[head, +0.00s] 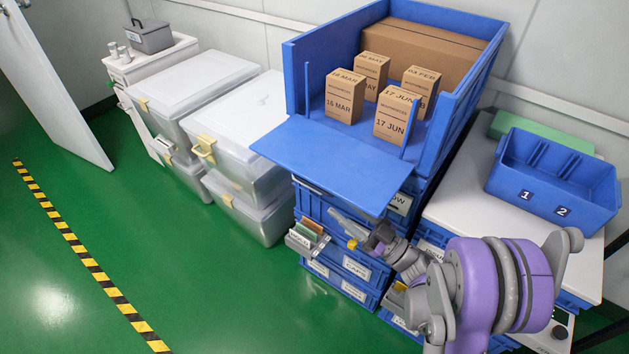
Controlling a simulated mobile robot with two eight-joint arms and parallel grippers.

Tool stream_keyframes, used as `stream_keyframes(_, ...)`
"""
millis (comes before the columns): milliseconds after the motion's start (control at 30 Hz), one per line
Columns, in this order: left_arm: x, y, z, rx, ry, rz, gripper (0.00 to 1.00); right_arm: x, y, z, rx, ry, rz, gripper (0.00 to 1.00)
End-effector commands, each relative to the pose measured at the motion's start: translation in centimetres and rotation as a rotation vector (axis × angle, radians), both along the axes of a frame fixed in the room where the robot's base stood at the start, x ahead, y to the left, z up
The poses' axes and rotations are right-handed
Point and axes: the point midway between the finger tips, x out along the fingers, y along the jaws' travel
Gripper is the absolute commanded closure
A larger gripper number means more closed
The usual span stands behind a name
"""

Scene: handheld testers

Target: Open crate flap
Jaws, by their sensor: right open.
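A blue crate (497,62) stands on a stack of blue crates. Its front flap (325,163) is folded outward and lies about level, sticking out over the stack. The crate's front is open, and several brown boxes with dates stand inside, such as the 17 JUN box (394,118) and the 16 MAR box (344,97). My right gripper (349,234) is open and empty, just below the flap's front right corner in the picture. I cannot tell whether it touches the flap or the crates behind it. My left gripper is not in view.
A large brown carton (432,42) fills the crate's back. A blue two-part bin (560,185) sits on a white top (470,205) at right. Clear lidded tubs (240,118) stand left of the stack. A small holder (305,240) projects from the stack. The green floor at left is free.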

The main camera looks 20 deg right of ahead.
Motion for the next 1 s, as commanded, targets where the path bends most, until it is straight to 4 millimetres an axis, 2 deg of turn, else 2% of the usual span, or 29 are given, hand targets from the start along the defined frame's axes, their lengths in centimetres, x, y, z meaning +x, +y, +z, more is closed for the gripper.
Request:
stream_keyframes(200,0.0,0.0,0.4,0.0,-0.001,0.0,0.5,3.0,2.9,1.7,0.0,-0.001,0.004,0.54)
stream_keyframes(400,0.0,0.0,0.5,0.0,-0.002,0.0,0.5,5.0,4.6,2.8,0.001,0.0,0.002,0.54)
stream_keyframes(833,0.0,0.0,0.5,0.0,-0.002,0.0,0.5,5.8,5.2,3.2,-0.001,-0.001,0.0,0.54)
stream_keyframes(867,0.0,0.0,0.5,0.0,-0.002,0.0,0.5,5.8,5.2,3.2,-0.001,-0.001,0.0,0.58)
stream_keyframes(1000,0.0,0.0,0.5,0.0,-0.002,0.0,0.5,5.8,5.2,3.2,-0.001,-0.001,0.0,0.83)
